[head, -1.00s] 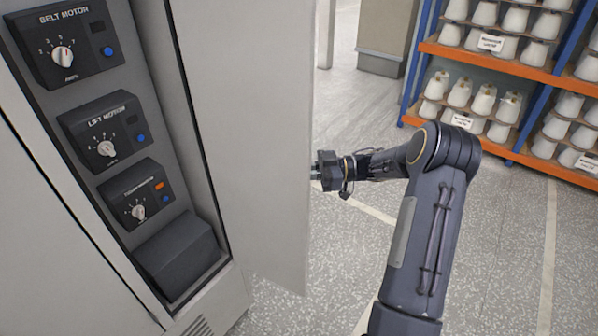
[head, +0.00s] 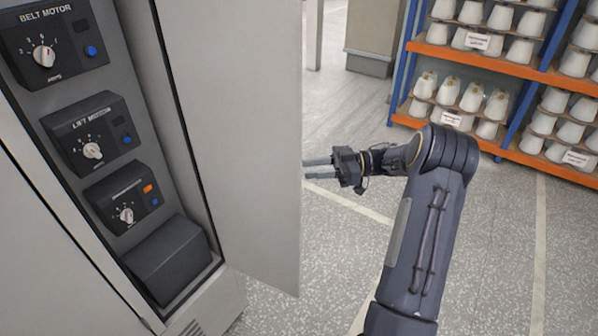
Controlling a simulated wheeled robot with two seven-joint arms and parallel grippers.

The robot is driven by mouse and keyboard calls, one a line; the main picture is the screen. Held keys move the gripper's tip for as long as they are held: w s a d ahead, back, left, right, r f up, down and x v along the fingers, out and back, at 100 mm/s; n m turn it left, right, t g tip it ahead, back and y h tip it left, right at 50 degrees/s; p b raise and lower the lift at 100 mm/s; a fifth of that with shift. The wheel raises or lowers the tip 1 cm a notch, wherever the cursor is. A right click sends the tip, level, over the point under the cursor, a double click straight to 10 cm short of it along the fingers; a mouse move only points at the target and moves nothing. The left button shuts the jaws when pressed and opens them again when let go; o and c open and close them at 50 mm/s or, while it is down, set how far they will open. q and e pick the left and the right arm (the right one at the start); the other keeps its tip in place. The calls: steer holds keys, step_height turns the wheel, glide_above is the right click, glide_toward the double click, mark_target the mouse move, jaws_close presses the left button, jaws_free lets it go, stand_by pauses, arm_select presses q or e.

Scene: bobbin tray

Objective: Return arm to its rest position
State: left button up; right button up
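My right arm (head: 425,235), dark grey, reaches up from the bottom right and bends left at its elbow. My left gripper is not in view.
The open cabinet at left holds the belt motor unit (head: 75,62), the lift motor unit (head: 75,127), a third dial unit (head: 105,195) and a plain dark box (head: 165,260). An orange and blue rack (head: 470,62) of white bobbins stands at back right. Speckled floor (head: 490,240) is clear between.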

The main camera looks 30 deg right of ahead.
steer(key=shift+s+d, duration=0.2)
steer(key=shift+d, duration=0.2)
steer(key=shift+r, duration=0.1)
